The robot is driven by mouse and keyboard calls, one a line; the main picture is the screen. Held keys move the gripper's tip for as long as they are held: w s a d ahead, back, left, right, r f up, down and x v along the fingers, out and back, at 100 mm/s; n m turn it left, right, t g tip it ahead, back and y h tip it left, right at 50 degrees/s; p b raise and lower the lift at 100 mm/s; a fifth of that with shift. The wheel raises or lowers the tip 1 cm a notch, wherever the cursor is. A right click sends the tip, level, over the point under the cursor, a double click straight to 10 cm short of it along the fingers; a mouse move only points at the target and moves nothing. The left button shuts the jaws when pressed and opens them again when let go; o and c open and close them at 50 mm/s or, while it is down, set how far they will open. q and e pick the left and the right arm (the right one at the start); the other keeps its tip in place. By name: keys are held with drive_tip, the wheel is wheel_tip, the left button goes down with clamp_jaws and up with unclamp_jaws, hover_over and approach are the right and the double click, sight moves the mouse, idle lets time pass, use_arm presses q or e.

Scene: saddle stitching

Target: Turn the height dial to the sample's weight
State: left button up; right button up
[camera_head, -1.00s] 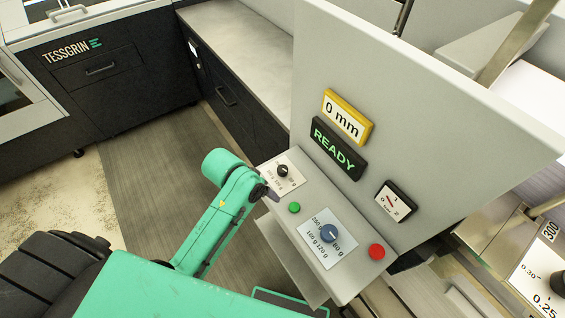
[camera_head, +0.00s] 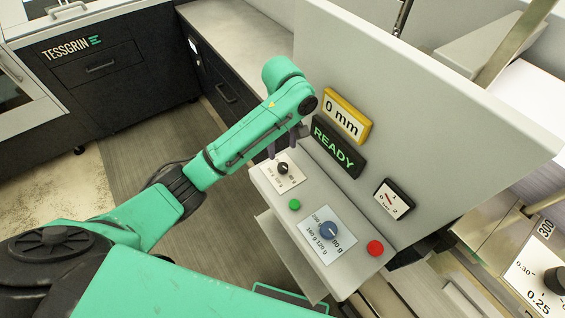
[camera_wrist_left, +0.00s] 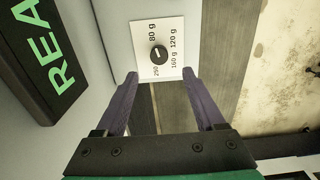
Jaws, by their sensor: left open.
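A black dial (camera_head: 283,168) sits on a white plate marked in grams at the far end of the sloped panel. In the left wrist view the black dial (camera_wrist_left: 158,54) is just beyond my fingertips; its white mark seems to point towards 80 g. A larger blue dial (camera_head: 328,232) on another gram-marked plate is nearer; its mark seems to point towards 80 g. My left gripper (camera_wrist_left: 160,76) is open and empty, its purple fingers apart and not around a dial. In the head view its fingers are partly hidden by my arm. My right gripper is out of view.
A green button (camera_head: 294,204) lies between the dials, and a red button (camera_head: 375,247) is right of the blue one. The upright wall carries a "0 mm" display (camera_head: 345,118), a "READY" display (camera_head: 335,147) and a small gauge (camera_head: 393,199).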

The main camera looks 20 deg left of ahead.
sight(283, 166)
use_arm(q)
wheel_tip(283, 166, down, 4)
drive_tip(key=shift+d+r+b, duration=0.1)
drive_tip(key=shift+r+b, duration=0.15)
drive_tip(key=shift+b, duration=0.55)
wheel_tip(283, 166, down, 4)
drive_tip(key=shift+w+f+p, duration=0.1)
drive_tip(key=shift+f+p, duration=0.1)
drive_tip(key=shift+p, duration=0.6)
drive_tip(key=shift+f, duration=0.5)
clamp_jaws()
